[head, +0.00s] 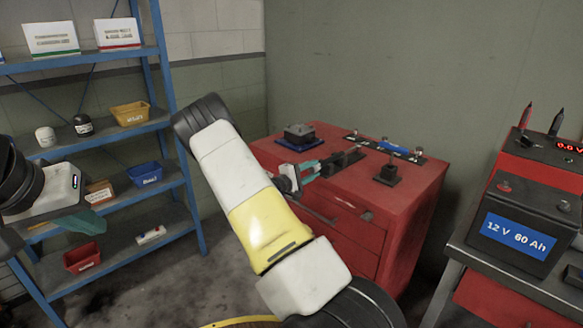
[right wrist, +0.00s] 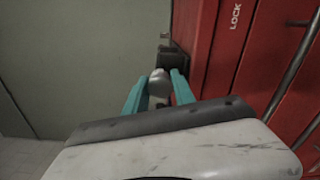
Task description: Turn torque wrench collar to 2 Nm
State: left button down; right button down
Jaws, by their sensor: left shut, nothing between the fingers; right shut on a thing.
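My right gripper (head: 312,168) reaches over the red cabinet's top, beside a dark holder (head: 345,160). In the right wrist view its teal fingers (right wrist: 158,84) are shut on a rounded grey metal piece, which appears to be the torque wrench collar (right wrist: 158,80). A dark block (right wrist: 172,58) is just beyond it. The collar's scale and setting cannot be read. The fingers hide most of the wrench in the head view. My left gripper (head: 85,224) is shut and empty at the left, in front of the shelf.
The red cabinet (head: 335,235) also carries a dark block on a blue mat (head: 300,143), a tool rail (head: 385,147) and a small dark stand (head: 388,175). A blue shelf (head: 85,60) with bins stands left. A 12 V battery (head: 520,225) sits on a bench at right.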

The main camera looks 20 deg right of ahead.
dwell(0.4)
jog(key=c, duration=1)
grip_release()
jog(key=shift+c, duration=0.2)
jog(key=shift+a, duration=0.1)
jog(key=v, duration=0.7)
jog(key=shift+s+a, duration=0.15)
jog(key=shift+a, duration=0.1)
